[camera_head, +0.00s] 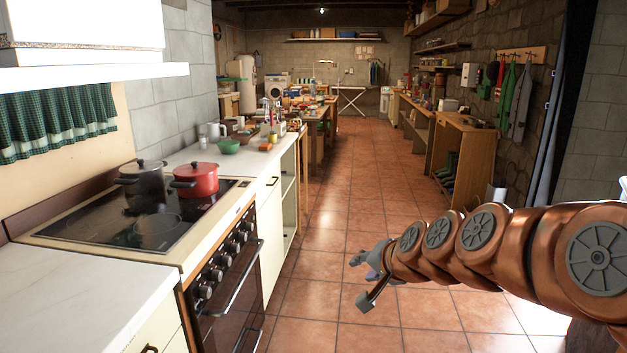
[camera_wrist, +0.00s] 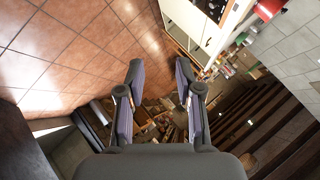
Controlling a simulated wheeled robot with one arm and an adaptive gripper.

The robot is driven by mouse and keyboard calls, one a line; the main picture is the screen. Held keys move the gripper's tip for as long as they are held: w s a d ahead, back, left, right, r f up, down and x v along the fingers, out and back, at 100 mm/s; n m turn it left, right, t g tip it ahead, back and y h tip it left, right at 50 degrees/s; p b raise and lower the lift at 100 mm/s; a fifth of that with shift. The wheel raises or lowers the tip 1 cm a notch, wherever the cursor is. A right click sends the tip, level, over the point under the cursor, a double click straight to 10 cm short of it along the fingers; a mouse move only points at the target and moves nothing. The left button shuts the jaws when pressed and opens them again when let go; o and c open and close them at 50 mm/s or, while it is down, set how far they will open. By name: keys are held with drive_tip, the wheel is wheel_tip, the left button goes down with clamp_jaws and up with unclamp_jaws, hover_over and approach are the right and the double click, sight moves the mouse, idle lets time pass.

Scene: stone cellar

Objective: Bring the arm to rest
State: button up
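My arm reaches in from the right edge in the head view, stretched out to the left over the tiled floor. My gripper (camera_head: 368,279) is at its end, to the right of the stove and apart from it. In the wrist view my gripper (camera_wrist: 159,95) shows its two fingers spread wide, with nothing between them. It touches nothing that I can see.
A stove (camera_head: 135,222) with a dark pot (camera_head: 143,181) and a red pot (camera_head: 196,180) stands at the left. A white counter (camera_head: 205,155) with a green bowl (camera_head: 229,147) runs behind it. A wooden shelf unit (camera_head: 462,155) stands at the right. The tiled aisle (camera_head: 340,200) between is clear.

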drive_tip(key=s+d+n+g+h+p, duration=0.1)
drive_tip(key=s+d+n+g+p, duration=0.1)
drive_tip(key=s, duration=1)
drive_tip(key=s+d+n+g+h+p, duration=0.1)
drive_tip(key=s+d+n+g+p, duration=0.1)
drive_tip(key=s, duration=1.1)
drive_tip(key=s+d+n+g+h+p, duration=0.2)
drive_tip(key=s+g+p, duration=0.3)
drive_tip(key=s, duration=0.8)
drive_tip(key=shift+d+r+g+p, duration=0.3)
drive_tip(key=shift+d+g, duration=0.35)
drive_tip(key=shift+g, duration=0.35)
drive_tip(key=shift+d, duration=0.15)
